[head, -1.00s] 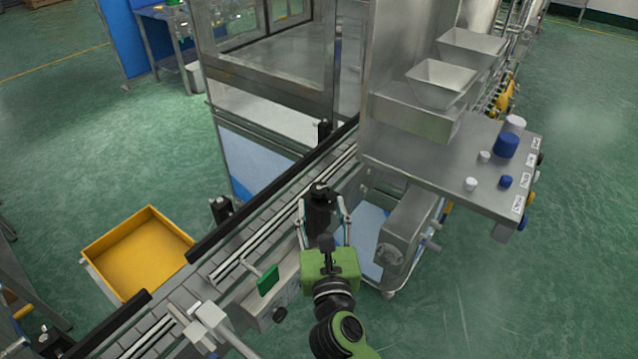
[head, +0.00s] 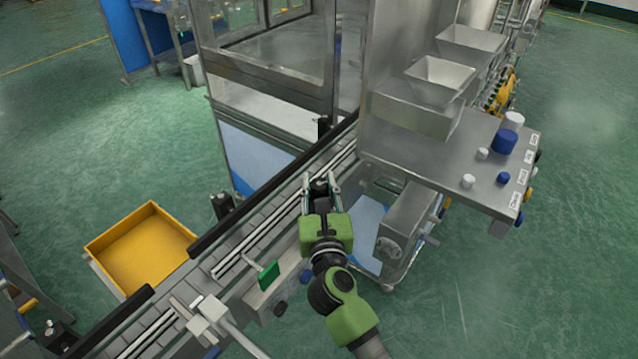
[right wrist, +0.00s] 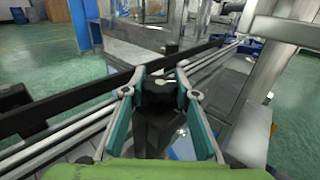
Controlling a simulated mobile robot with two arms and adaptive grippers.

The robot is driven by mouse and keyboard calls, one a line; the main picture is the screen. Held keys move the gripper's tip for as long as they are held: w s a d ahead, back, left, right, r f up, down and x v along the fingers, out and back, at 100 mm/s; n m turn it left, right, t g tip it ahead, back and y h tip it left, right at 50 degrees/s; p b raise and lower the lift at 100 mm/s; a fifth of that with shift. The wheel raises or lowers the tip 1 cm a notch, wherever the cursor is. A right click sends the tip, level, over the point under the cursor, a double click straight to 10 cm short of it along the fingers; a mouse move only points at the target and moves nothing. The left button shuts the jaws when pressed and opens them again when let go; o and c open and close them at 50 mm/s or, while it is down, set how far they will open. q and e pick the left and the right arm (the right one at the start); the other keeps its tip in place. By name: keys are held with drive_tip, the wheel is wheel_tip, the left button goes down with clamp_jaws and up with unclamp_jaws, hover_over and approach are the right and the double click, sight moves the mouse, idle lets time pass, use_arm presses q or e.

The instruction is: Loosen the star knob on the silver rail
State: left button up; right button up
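The black star knob (head: 320,187) sits on a dark post at the near side of the conveyor, by the silver rail (head: 238,259). My right gripper (head: 320,184) reaches it from the near side, with one finger on each side of the knob. In the right wrist view the knob (right wrist: 157,86) lies between the two fingertips (right wrist: 160,76), which appear to touch its sides. The knob's lower part and post are partly hidden by the gripper. My left gripper is not in view.
A green plate (head: 269,273) on a rod stands left of my right arm. A steel machine with hoppers (head: 440,82) and a shelf with blue and white caps (head: 504,142) rise to the right. A yellow bin (head: 140,250) lies left of the conveyor.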

drive_tip(key=shift+r+n+y+p, duration=0.15)
drive_tip(key=shift+n+y+p, duration=0.3)
drive_tip(key=shift+p, duration=0.35)
drive_tip(key=n+g+y+p, duration=0.1)
drive_tip(key=n+y+p, duration=0.1)
drive_tip(key=y+p, duration=0.2)
drive_tip(key=shift+n, duration=0.25)
drive_tip(key=shift+n+g+y+p, duration=0.4)
drive_tip(key=shift+y+p, duration=0.05)
drive_tip(key=shift+y, duration=0.2)
drive_tip(key=shift+n+g+y+p, duration=0.3)
drive_tip(key=shift+n+g+y, duration=0.25)
drive_tip(key=shift+y, duration=0.35)
drive_tip(key=shift+a+f+n+g+y, duration=0.1)
drive_tip(key=shift+f+n+g+y, duration=0.1)
drive_tip(key=shift+n+g+y, duration=0.7)
drive_tip(key=shift+s+n+y, duration=0.1)
drive_tip(key=shift+n+y, duration=0.15)
drive_tip(key=shift+y, duration=0.15)
drive_tip(key=o, duration=1.1)
